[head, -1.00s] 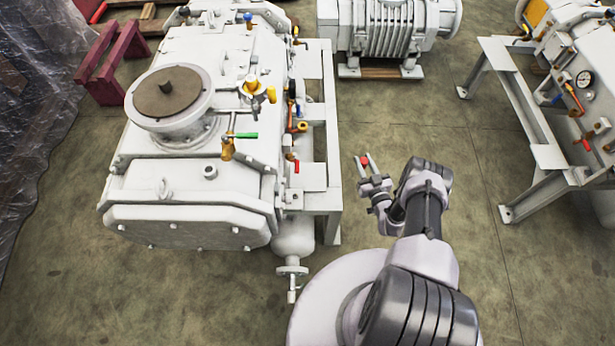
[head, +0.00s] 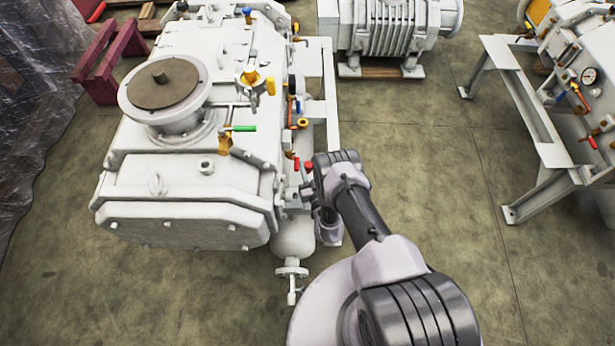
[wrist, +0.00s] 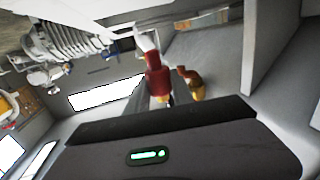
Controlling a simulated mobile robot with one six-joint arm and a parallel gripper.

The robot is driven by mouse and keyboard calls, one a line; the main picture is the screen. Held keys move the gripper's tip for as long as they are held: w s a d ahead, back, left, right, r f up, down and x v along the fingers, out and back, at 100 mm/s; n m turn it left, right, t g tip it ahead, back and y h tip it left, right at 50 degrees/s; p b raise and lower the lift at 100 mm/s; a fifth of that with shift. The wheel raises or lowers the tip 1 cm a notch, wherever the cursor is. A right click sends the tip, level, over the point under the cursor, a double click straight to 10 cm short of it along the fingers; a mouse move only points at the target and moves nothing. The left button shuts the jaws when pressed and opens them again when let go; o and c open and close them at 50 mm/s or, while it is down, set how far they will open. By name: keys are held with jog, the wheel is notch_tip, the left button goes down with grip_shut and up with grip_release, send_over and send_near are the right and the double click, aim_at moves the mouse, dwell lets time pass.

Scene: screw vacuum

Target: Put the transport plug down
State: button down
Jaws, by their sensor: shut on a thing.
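The transport plug is a small red piece (head: 309,167) at the tip of my gripper (head: 307,178) in the head view. My gripper is shut on it, close against the right side of the large white pump (head: 185,190), beside its valves and frame. In the wrist view a red piece (wrist: 156,78) shows beyond the dark gripper body, with a brass fitting (wrist: 192,84) just to its right. My fingertips are mostly hidden by the arm in the head view, and I cannot tell whether the plug touches anything besides the gripper.
A second machine's stand (head: 520,100) is at right; the floor (head: 420,170) between is clear.

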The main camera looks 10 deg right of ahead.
notch_tip(320, 180, down, 2)
jog(key=shift+d+f+b, duration=0.1)
jog(key=shift+f+b, duration=0.05)
jog(key=shift+b, duration=0.3)
notch_tip(320, 180, down, 4)
jog(key=b, duration=0.3)
jog(key=shift+f+b, duration=0.15)
jog(key=shift+b, duration=0.25)
jog(key=shift+a+r+p, duration=0.2)
jog(key=shift+r+p, duration=0.1)
jog(key=shift+f, duration=0.2)
jog(key=c, duration=1.1)
grip_release()
jog(key=shift+r, duration=0.1)
